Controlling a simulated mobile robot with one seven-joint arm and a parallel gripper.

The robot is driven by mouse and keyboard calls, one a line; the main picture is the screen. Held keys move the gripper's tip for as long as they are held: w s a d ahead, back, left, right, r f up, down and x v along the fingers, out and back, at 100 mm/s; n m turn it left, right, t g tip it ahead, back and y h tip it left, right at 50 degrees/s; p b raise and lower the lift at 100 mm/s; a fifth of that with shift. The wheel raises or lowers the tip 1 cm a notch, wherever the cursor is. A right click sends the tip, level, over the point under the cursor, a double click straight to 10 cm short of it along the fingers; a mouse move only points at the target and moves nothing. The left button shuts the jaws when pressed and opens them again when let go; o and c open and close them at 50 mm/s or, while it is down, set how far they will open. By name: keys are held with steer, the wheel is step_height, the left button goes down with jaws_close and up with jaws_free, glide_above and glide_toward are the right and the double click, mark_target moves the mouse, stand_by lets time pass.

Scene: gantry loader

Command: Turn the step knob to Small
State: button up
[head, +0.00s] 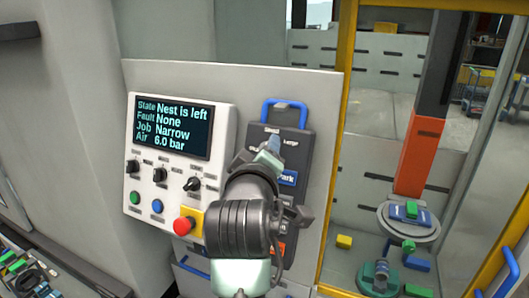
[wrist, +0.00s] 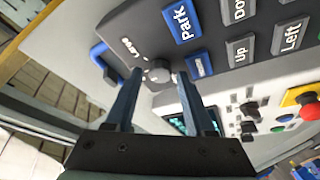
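The grey pendant (head: 309,147) hangs on the panel with a blue handle on top. Its round grey knob (wrist: 158,72) shows in the wrist view, near a small white label that I cannot read clearly. In the head view my arm hides the knob, and part of a label ending like "Large" shows above. My gripper (wrist: 159,77) is open, its two blue-grey fingertips on either side of the knob, with a small gap seeming to show. It also shows in the head view (head: 268,156). I cannot tell which setting the knob points to.
Pendant buttons Park (wrist: 181,20), Up (wrist: 240,52) and Left (wrist: 290,36) lie close to the knob. The control box (head: 150,185) stands left, with a screen reading Job Narrow, several switches and a red emergency button (head: 184,226). A yellow frame post (head: 338,150) stands right.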

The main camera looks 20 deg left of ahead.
steer(key=shift+o, duration=0.6)
steer(key=b+v, duration=0.4)
steer(key=v, duration=0.9)
steer(key=shift+b, duration=0.3)
